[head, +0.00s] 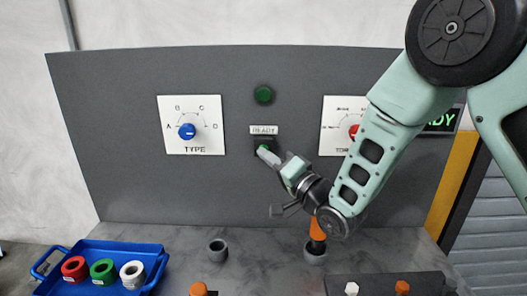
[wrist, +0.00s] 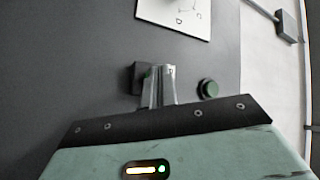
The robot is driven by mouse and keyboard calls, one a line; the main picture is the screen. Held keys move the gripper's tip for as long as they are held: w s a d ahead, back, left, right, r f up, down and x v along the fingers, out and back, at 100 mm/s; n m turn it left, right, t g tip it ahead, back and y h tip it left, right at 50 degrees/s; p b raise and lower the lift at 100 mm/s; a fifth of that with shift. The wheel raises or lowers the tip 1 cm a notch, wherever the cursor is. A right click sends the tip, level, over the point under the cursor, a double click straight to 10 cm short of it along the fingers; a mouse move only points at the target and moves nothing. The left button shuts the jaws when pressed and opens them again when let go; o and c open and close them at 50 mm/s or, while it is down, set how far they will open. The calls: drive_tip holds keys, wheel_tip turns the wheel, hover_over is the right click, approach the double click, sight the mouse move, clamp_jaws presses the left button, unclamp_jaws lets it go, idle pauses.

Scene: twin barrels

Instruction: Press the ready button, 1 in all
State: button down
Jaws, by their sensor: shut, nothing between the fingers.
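The ready button (head: 265,147) is a small green button in a dark housing below the READY label (head: 264,130), on the grey upright panel. My gripper (head: 261,151) is shut and empty, its fingertips at the front of the button and partly covering it. In the wrist view the shut fingers (wrist: 161,70) overlap the dark housing (wrist: 138,76), and the button itself is hidden. I cannot tell whether the fingertips touch it or whether it is pushed in.
A round green lamp (head: 263,95) sits above the label. The TYPE dial (head: 187,131) is left; another dial (head: 355,131) and a display (head: 441,121) with green letters are right, partly behind my arm. A blue tray (head: 100,250) with coloured rings stands below left.

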drive_tip(key=shift+w, duration=0.5)
idle(0.6)
idle(0.3)
drive_tip(key=shift+s+b, duration=0.55)
drive_tip(key=shift+s, duration=0.4)
drive_tip(key=shift+s, duration=0.1)
drive_tip(key=shift+s+b, duration=0.8)
drive_tip(key=shift+s, duration=1.6)
drive_tip(key=shift+a, duration=0.1)
